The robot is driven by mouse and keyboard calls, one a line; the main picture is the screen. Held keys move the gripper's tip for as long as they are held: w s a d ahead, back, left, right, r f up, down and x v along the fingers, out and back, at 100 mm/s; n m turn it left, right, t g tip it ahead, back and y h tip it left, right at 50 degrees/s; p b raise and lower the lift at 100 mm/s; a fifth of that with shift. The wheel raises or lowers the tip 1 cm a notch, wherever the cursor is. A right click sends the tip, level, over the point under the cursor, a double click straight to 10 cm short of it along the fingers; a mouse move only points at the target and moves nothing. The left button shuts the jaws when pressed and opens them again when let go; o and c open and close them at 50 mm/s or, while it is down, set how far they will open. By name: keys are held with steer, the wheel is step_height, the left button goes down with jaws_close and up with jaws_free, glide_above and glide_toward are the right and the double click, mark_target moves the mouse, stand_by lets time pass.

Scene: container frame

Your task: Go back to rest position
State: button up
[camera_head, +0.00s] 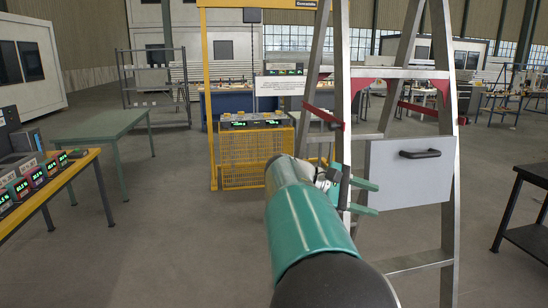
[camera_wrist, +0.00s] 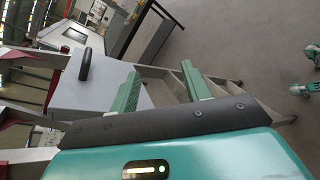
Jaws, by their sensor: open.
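My gripper (camera_head: 373,197) is at the end of my green arm, which reaches forward from the bottom of the head view. Its two green fingers are spread apart, with nothing between them. The fingers also show in the wrist view (camera_wrist: 161,72), one on each side of a visible gap. In the head view the fingertips are just left of a white panel (camera_head: 405,185) with a dark handle (camera_head: 420,154). In the wrist view the handle (camera_wrist: 85,65) is left of both fingers, apart from them.
A metal stepladder (camera_head: 447,215) stands close around the gripper and panel. A green table (camera_head: 105,124) and a wooden-topped bench (camera_head: 50,188) with small displays are at left. A black table (camera_head: 531,175) is at right. A yellow frame (camera_head: 209,100) stands behind. Floor at left centre is clear.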

steer(key=s+d+f+m+t+y, duration=0.1)
steer(key=s+d+f+m+y, duration=0.25)
steer(key=s+f+y, duration=0.6)
steer(key=s+a+f+m+t+y, duration=0.1)
steer(key=s+a+m+t+y, duration=0.1)
steer(key=s, duration=0.7)
steer(key=s+a+f+m+t+y, duration=0.2)
steer(key=s+a+m+t+y, duration=0.1)
steer(key=s+a, duration=0.4)
steer(key=s+m, duration=0.1)
steer(key=s, duration=0.1)
steer(key=shift+s+f, duration=0.2)
steer(key=shift+s, duration=0.15)
steer(key=shift+m, duration=0.25)
steer(key=shift+c, duration=0.2)
